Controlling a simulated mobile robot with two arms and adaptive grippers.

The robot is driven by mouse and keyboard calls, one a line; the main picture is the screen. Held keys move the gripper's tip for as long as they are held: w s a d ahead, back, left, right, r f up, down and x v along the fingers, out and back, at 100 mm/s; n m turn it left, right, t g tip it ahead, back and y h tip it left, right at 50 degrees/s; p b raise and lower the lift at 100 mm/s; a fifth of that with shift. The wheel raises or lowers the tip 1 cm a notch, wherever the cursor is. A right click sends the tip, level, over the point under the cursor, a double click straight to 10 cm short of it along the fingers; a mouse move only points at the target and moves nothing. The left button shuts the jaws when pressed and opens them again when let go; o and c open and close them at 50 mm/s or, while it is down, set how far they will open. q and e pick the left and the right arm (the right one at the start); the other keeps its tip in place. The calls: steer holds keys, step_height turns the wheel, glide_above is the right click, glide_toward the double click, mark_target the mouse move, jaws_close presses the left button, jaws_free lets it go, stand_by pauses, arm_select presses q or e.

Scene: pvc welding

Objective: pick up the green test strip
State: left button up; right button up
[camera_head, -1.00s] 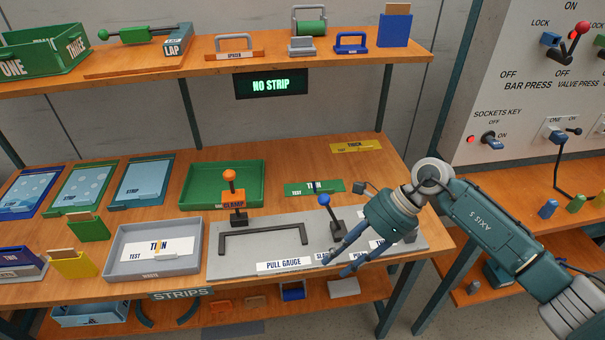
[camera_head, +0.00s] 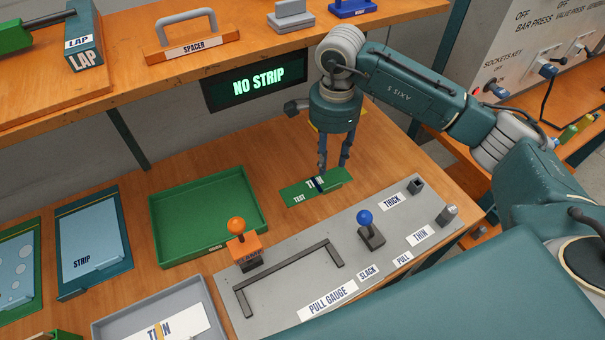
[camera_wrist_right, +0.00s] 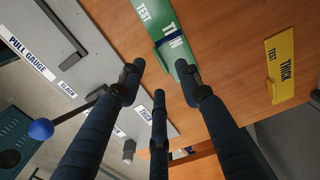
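The green test strip (camera_head: 303,191), labelled TEST and THIN, lies flat on the wooden table behind the grey pull gauge plate (camera_head: 290,290). A small dark piece sits across its middle. My right gripper (camera_head: 333,168) points down just above the strip's right part, fingers apart and empty. In the right wrist view the strip (camera_wrist_right: 158,22) runs up from between the open fingertips (camera_wrist_right: 160,80); its near end is partly behind a finger. I cannot tell whether a fingertip touches it. My left gripper is not in view.
A green tray (camera_head: 205,215) stands left of the strip. The gauge carries an orange-knobbed clamp (camera_head: 242,245) and a blue-knobbed lever (camera_head: 368,232). A yellow THICK strip (camera_wrist_right: 281,70) lies nearby. The shelf (camera_head: 190,70) and NO STRIP display (camera_head: 258,82) are behind.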

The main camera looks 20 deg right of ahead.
steer(key=p, duration=0.1)
glide_above(330, 188)
step_height(330, 188, down, 4)
steer(key=shift+s+f, duration=0.1)
steer(key=shift+f, duration=0.15)
steer(key=shift+a+f, duration=0.1)
steer(key=shift+f, duration=0.2)
step_height(330, 188, down, 4)
steer(key=shift+f+p, duration=0.15)
steer(key=shift+p, duration=1)
steer(key=shift+f, duration=0.45)
jaws_close()
